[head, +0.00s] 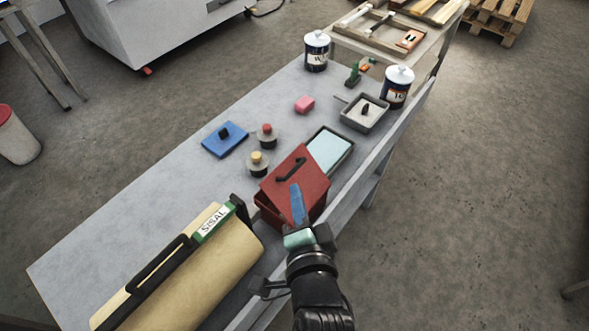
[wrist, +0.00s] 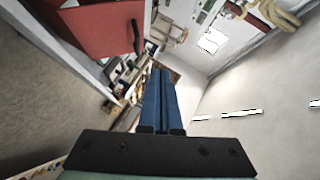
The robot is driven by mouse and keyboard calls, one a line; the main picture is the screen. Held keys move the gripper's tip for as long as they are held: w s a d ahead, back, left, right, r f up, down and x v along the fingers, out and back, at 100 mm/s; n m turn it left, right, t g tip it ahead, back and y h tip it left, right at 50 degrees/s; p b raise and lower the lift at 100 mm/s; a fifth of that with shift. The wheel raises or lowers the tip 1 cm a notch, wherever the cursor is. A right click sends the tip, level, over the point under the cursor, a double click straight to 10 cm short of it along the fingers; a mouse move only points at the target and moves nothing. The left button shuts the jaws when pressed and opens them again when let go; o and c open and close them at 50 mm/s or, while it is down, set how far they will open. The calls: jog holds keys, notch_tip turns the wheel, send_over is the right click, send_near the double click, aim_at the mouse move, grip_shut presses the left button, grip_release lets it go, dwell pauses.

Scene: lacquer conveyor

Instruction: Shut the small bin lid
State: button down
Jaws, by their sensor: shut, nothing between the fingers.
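The small bin is a red box (head: 268,212) on the grey bench, near its right edge. Its red lid (head: 309,178) has a black handle (head: 290,168) and looks tilted, with a darker red gap under its lower left edge. My gripper (head: 296,188) has its blue fingers together and empty, in front of the lid in the head view; I cannot tell whether they touch it. In the wrist view the fingers (wrist: 160,75) point ahead, and a red panel of the bin (wrist: 105,28) stands upper left, apart from them.
A yellow roll (head: 215,268) with a black holder lies left of the bin. A light-blue-topped tray (head: 328,150) sits just behind it. Two round pots with knobs (head: 258,163) (head: 267,136) and a blue pad (head: 224,140) stand nearby.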

jog(key=s+d+g+h, duration=0.1)
jog(key=s+d+h, duration=0.1)
jog(key=d, duration=0.2)
jog(key=p, duration=0.2)
send_near(299, 166)
jog(key=w+d+f, duration=0.1)
jog(key=w, duration=0.4)
jog(key=shift+w+a+f, duration=0.2)
jog(key=shift+a+f, duration=0.35)
jog(key=shift+f, duration=0.05)
jog(key=shift+p, duration=0.35)
